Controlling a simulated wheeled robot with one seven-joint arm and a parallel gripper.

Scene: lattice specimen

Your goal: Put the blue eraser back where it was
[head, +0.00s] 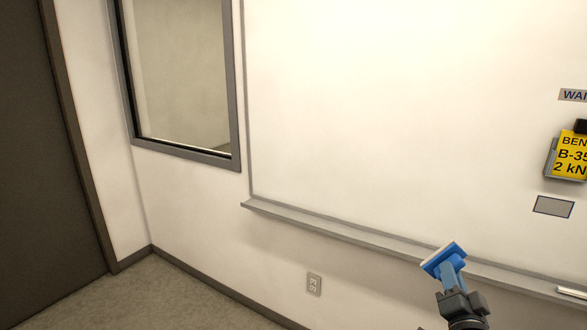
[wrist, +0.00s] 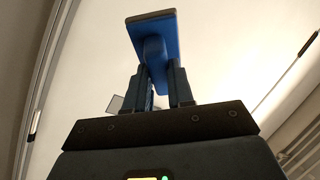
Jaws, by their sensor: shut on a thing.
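The blue eraser (head: 443,258) has a pale pad on one face and a blue grip. My gripper (head: 452,283) is shut on that grip and holds the eraser up in front of the whiteboard's tray ledge (head: 345,233). In the wrist view the eraser (wrist: 154,42) stands out beyond the fingertips, and my gripper (wrist: 163,85) has a finger on each side of its grip. In the head view the eraser overlaps the ledge; whether it touches it, I cannot tell.
The whiteboard (head: 400,110) fills the wall above the ledge. A white marker-like stick (head: 572,292) lies on the ledge at right. A yellow labelled box (head: 570,156) and a grey rectangle (head: 553,206) are on the board. The ledge left of the eraser is bare.

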